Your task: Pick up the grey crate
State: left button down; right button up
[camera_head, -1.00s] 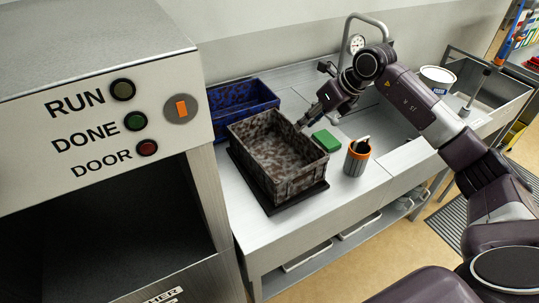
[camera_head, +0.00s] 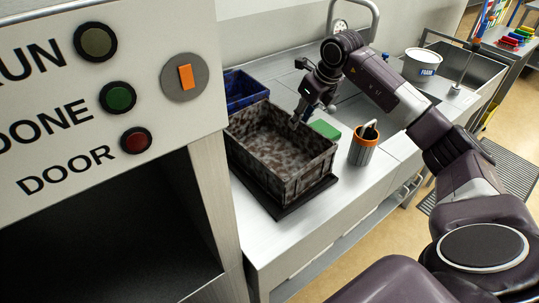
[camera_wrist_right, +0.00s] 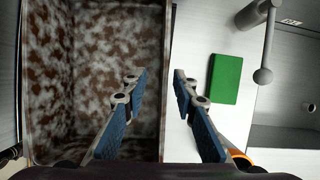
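The grey crate (camera_head: 312,178), mottled with brown stains and empty inside, sits on a dark flat base (camera_head: 290,209) on the metal counter. It also shows in the right wrist view (camera_wrist_right: 108,45). My right gripper (camera_head: 300,118) is at the crate's far right wall. In the right wrist view its fingers (camera_wrist_right: 160,78) are apart, one over the crate's inside and one outside, with the wall between them. I cannot tell whether either finger touches the wall. My left gripper is not in view.
A blue crate (camera_head: 243,88) stands behind the grey one. A green block (camera_head: 324,129) and a grey-orange cup (camera_head: 364,150) stand close on the right. A white tub (camera_head: 423,65) is farther right. The machine panel (camera_head: 60,120) fills the left.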

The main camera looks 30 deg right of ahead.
jog(key=p+x, duration=0.1)
jog(key=x, duration=0.3)
jog(key=p+x, duration=0.1)
jog(key=x, duration=0.1)
jog(key=shift+s+d+f+p, duration=0.2)
jog(key=shift+s+d+p, duration=0.05)
jog(key=shift+d+p, duration=0.1)
jog(key=shift+f, duration=0.2)
jog(key=c, duration=0.7)
grip_shut()
jog(key=shift+w+r, duration=0.1)
